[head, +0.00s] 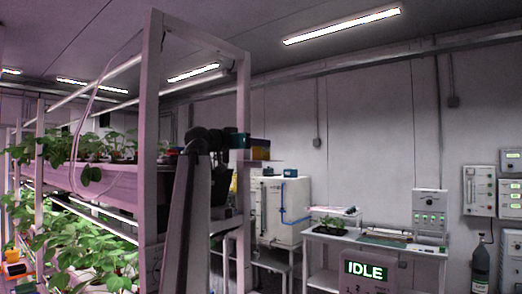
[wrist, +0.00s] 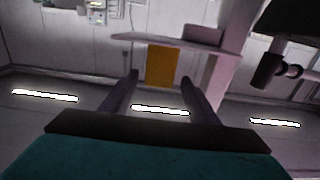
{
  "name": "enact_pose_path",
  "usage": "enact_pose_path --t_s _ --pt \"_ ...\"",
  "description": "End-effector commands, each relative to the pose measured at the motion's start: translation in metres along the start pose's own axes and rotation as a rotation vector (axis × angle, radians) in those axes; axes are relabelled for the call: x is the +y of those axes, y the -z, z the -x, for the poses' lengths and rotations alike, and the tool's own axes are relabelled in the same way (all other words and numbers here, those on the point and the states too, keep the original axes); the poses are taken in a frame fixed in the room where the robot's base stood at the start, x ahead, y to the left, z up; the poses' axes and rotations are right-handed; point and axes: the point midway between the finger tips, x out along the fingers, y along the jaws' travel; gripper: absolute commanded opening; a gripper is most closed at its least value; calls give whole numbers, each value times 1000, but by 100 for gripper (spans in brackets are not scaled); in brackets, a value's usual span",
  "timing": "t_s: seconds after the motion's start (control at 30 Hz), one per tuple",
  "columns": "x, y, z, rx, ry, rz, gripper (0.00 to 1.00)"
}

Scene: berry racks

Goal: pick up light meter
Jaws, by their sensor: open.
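I cannot pick out a light meter for certain in either view. In the wrist view, where the ceiling lamps show at the bottom, a yellow-orange block (wrist: 161,66) touches a pale shelf (wrist: 185,45). It appears between the two fingers of my gripper (wrist: 160,77), which are spread apart with nothing held. The gap in depth between fingers and block is hard to judge. My arm partly hides that area.
A plant rack (head: 152,150) with leafy berry plants fills the left. A white cabinet (head: 280,210) stands behind it. A bench (head: 375,244) at right holds a plant tray and an instrument, with an IDLE sign (head: 366,271) in front. A dark gas cylinder (head: 480,264) stands far right.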

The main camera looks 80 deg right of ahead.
Motion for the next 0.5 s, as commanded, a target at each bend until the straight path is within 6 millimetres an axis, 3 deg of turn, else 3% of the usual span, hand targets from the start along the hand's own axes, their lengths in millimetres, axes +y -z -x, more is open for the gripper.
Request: enact_pose_path --t_s 0.23,0.5 --pt "1 4 -27 -1 0 1 55" --pt "1 2 -34 -1 0 0 55"
